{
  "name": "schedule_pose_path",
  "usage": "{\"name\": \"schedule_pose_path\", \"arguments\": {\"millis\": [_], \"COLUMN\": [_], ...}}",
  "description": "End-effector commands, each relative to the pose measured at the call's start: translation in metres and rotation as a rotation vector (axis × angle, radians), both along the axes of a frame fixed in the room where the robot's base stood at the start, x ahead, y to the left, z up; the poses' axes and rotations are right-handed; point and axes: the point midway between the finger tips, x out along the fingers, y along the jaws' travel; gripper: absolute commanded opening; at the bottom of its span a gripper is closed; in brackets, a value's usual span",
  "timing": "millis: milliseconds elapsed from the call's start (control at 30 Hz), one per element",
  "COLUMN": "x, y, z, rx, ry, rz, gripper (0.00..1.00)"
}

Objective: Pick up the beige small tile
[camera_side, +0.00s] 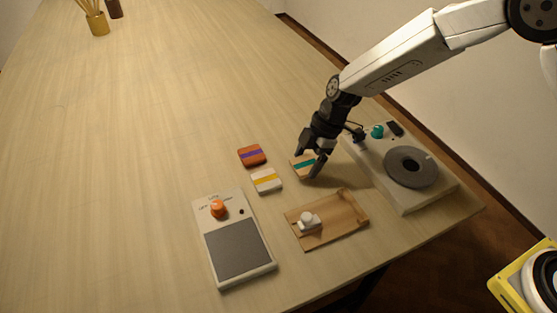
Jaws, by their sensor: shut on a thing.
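The beige small tile (302,167) has a teal stripe and is at the right of a group of small tiles. My gripper (308,163) points down over it and is shut on it, with a finger on either side. The fingers hide part of the tile. It is at or very near the table top; I cannot tell whether it is clear of the surface.
An orange tile with a purple stripe (252,155) and a white tile with a yellow stripe (266,181) lie to the left. A grey device (238,254), a wooden board with a white knob (340,226) and a turntable unit (411,167) stand close by.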

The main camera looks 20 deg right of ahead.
Motion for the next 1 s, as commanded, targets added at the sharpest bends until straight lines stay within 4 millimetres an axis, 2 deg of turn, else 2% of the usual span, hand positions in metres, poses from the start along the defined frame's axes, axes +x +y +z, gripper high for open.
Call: {"name": "schedule_pose_path", "arguments": {"millis": [133,467,667,1000], "x": [-0.001,-0.030,-0.050,-0.098], "y": [0.000,-0.011,-0.018,-0.034], "z": [0.019,0.054,0.079,0.099], "rx": [0.000,0.001,0.001,0.001], "ry": [-0.002,-0.003,-0.003,-0.002], "rz": [0.000,-0.001,-0.001,-0.001], "gripper": [0.23,0.23,0.23,0.23]}}
